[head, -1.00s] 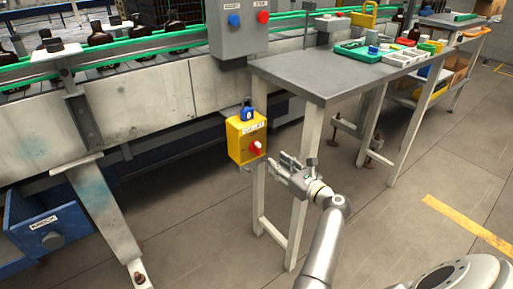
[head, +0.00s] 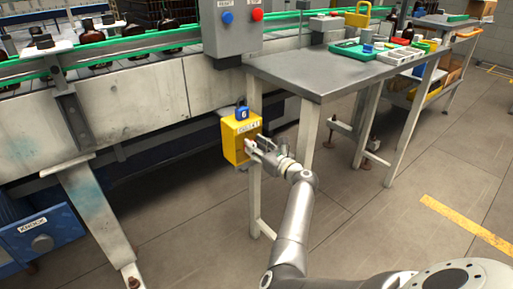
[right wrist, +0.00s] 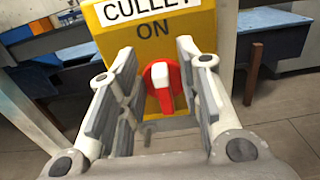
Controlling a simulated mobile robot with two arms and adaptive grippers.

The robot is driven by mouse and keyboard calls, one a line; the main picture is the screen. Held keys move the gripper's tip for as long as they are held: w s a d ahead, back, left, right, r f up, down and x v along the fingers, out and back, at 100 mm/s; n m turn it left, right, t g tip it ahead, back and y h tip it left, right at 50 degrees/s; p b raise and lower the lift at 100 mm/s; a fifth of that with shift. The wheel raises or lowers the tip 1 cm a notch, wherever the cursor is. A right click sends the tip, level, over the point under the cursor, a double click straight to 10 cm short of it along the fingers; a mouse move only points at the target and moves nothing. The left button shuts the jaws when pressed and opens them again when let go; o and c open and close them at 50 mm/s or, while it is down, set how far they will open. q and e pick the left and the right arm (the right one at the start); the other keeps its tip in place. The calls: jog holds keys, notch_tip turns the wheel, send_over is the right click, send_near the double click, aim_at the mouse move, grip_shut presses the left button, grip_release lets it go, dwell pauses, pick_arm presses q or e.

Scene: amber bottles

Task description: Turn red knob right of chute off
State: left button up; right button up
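The red knob (right wrist: 165,86) sits on the front of a yellow box (head: 236,143). The box carries a "CULLET" label and the word "ON" above the knob. The knob has a white face and its handle stands about upright, under "ON". My right gripper (head: 256,148) is at the box front in the head view and hides most of the knob there. In the right wrist view my right gripper (right wrist: 157,80) is open, one finger on each side of the knob, with gaps on both sides. My left gripper is not in view.
A grey control box (head: 233,32) with a blue and a red button is above. A grey table (head: 310,76) stands close on the right. The conveyor (head: 130,100) with amber bottles runs behind.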

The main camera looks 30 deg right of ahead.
grip_shut()
